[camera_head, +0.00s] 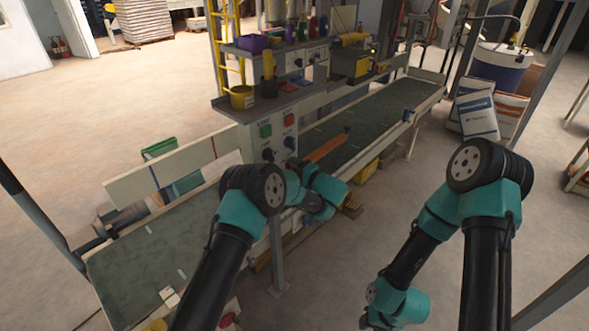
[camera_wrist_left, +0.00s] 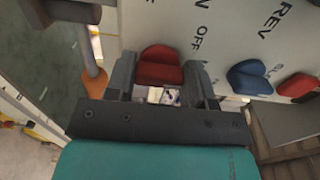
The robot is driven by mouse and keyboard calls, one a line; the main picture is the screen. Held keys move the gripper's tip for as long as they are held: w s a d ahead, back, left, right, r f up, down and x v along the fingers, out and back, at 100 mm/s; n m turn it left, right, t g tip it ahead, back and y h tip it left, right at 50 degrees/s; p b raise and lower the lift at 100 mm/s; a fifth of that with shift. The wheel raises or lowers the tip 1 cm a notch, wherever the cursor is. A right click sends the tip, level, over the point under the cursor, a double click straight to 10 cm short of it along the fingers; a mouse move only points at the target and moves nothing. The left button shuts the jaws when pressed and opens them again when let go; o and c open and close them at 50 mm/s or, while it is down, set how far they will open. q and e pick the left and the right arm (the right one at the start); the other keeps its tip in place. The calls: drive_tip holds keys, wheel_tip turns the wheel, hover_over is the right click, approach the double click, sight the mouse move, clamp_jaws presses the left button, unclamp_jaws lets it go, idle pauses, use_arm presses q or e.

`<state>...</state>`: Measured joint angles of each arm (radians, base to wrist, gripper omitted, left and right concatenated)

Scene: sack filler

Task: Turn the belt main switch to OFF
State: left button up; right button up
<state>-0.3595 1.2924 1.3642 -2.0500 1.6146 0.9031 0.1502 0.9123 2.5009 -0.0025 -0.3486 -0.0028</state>
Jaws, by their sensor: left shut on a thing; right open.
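In the left wrist view a red rotary knob (camera_wrist_left: 160,65) sits on a pale panel (camera_wrist_left: 225,50), with the lettering OFF and REV to its right. The fingers of my left gripper (camera_wrist_left: 163,82) stand on both sides of this knob and are shut on it. In the head view my left wrist (camera_head: 318,192) is at the front of the belt stand and hides the knob. I cannot read which way its pointer faces. My right arm (camera_head: 430,225) hangs to the right, away from the stand; its jaws are not visible.
A blue knob (camera_wrist_left: 250,77) and another red knob (camera_wrist_left: 298,85) sit close to the right of my left gripper. An orange bar (camera_head: 328,147) lies over the green belt (camera_head: 375,115). The floor right of the stand is clear near my right arm.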

use_arm(q)
drive_tip(key=o, duration=0.9)
drive_tip(key=v, duration=1.7)
drive_tip(key=shift+s+d, duration=0.1)
drive_tip(key=shift+s, duration=0.15)
